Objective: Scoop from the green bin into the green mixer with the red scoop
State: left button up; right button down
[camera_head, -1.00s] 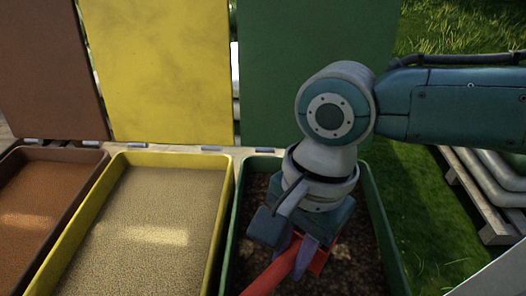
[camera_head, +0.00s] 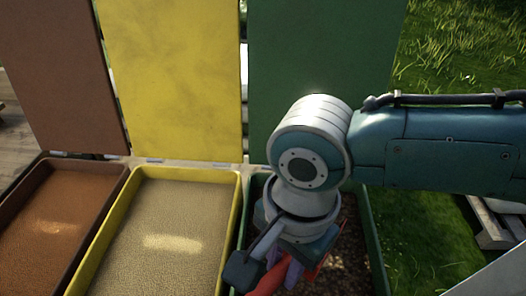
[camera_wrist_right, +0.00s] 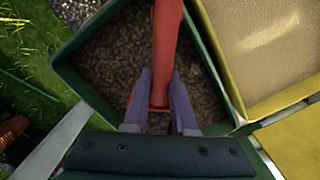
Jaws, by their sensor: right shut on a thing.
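The green bin (camera_head: 374,252) stands at the right of the row of bins, filled with dark, coarse brown material. My right gripper (camera_head: 287,272) is over this bin, shut on the red scoop (camera_head: 267,282). In the right wrist view, the two purple fingers of the right gripper (camera_wrist_right: 161,105) hold the handle of the red scoop (camera_wrist_right: 167,45), with the green bin (camera_wrist_right: 78,78) behind it. The bowl of the scoop cannot be made out clearly, so its load is unknown. The green mixer and my left gripper are not in view.
A yellow bin (camera_head: 100,240) of tan grains and a brown bin (camera_head: 20,202) of orange-brown material stand to the left. Upright brown, yellow and green panels (camera_head: 320,60) rise behind the bins. Grass (camera_head: 450,50) and a pallet (camera_head: 492,228) lie to the right.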

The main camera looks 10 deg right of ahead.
aim_at(274, 275)
jog(key=shift+s+a+r+h+p, duration=0.1)
jog(key=shift+s+a+r+p, duration=0.1)
jog(key=shift+r+p, duration=0.35)
jog(key=shift+s+a+r+h+p, duration=0.1)
jog(key=shift+a+r+p, duration=0.1)
jog(key=shift+r+p, duration=0.3)
jog(key=shift+s+a+r+h+p, duration=0.1)
jog(key=shift+s+a+r+p, duration=0.1)
jog(key=shift+r+p, duration=0.35)
jog(key=shift+a+t+p, duration=0.15)
jog(key=shift+t+p, duration=0.15)
jog(key=shift+p, duration=0.15)
